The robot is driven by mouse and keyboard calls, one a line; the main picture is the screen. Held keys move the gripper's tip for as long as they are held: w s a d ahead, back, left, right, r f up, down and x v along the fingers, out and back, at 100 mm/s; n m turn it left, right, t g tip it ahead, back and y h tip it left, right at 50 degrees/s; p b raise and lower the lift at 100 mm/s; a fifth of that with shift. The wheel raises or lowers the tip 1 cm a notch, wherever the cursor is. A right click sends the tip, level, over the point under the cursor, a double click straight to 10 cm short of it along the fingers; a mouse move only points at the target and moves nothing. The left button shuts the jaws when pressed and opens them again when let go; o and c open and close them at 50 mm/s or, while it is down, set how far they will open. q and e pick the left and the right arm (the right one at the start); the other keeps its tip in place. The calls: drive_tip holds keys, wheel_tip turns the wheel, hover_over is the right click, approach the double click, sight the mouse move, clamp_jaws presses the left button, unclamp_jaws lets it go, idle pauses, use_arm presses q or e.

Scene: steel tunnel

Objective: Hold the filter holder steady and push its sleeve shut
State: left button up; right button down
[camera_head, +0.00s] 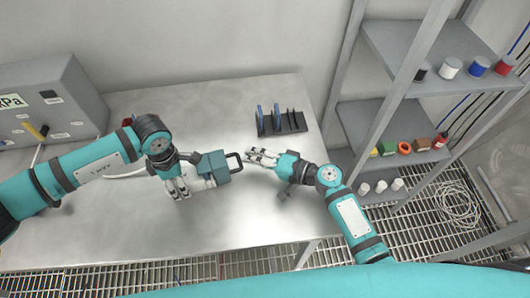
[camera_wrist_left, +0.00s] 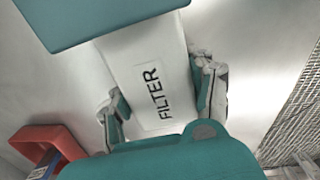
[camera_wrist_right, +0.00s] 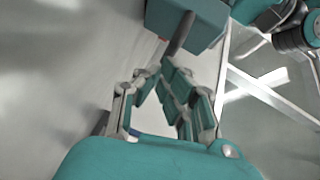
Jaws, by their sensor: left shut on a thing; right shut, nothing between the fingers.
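The filter holder has a white body marked FILTER (camera_wrist_left: 150,70) and a teal sleeve (camera_head: 212,164) with a dark handle (camera_head: 236,162) on its right end. It lies on the steel table, and a stretch of white body shows beside the sleeve in the left wrist view. My left gripper (camera_head: 180,188) is shut on the white body, with one finger on each side. My right gripper (camera_head: 249,157) is shut and empty, its tips pointing at the handle from the right. In the right wrist view the fingertips (camera_wrist_right: 158,70) are close to the handle (camera_wrist_right: 182,33); I cannot tell if they touch.
A dark rack (camera_head: 292,124) with blue discs stands behind on the table (camera_head: 260,215). A grey kPa box (camera_head: 50,100) with a hose is at the left. Shelves (camera_head: 400,65) with jars and small parts stand at the right. The table front is clear.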

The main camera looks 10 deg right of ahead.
use_arm(q)
drive_tip(key=shift+d, duration=0.15)
use_arm(e)
drive_tip(key=shift+s+a, duration=0.15)
drive_tip(key=d, duration=0.3)
drive_tip(key=d+r, duration=0.1)
drive_tip(key=d, duration=0.1)
drive_tip(key=shift+w, duration=0.25)
drive_tip(key=v, duration=0.9)
use_arm(q)
drive_tip(key=o, duration=1.4)
drive_tip(key=shift+c, duration=0.2)
use_arm(e)
drive_tip(key=shift+a, duration=0.1)
